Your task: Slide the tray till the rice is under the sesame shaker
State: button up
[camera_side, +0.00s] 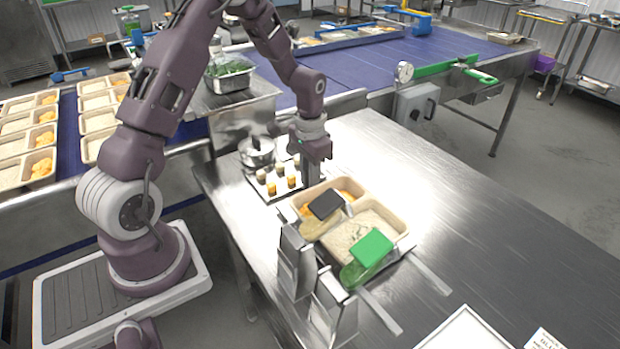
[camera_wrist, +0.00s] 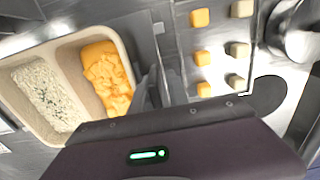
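The pale tray (camera_side: 328,180) lies on the steel table, with rice (camera_side: 348,232) in one compartment and orange food (camera_side: 347,189) in the other. In the wrist view, the rice (camera_wrist: 45,95) is speckled green. A black-topped shaker (camera_side: 325,204) with tan contents, apparently the sesame one, hangs over the orange-food side. A green-topped shaker (camera_side: 371,247) hangs over the rice side. My gripper (camera_side: 310,180) is down at the tray's orange-food end. In the wrist view my fingers (camera_wrist: 156,72) look shut and empty, beside that end; contact is unclear.
A small board of orange and beige cubes (camera_side: 278,183) and a lidded pot (camera_side: 256,152) stand behind my gripper. Metal shaker stands (camera_side: 297,262) and guide rails (camera_side: 428,272) flank the tray's near side. The table to the right is mostly clear.

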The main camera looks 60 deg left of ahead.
notch_tip(320, 180, up, 7)
jog(key=shift+r, duration=0.1)
dwell(0.3)
jog(key=s+d+r+t, duration=0.4)
jog(key=s+d+r, duration=0.85)
jog(key=r, duration=0.35)
jog(key=s+d+t, duration=0.1)
jog(key=s+d, duration=0.1)
jog(key=s, duration=0.8)
jog(key=shift+s+d+r+t, duration=0.2)
jog(key=shift+d+r+t, duration=0.05)
jog(key=shift+t, duration=0.05)
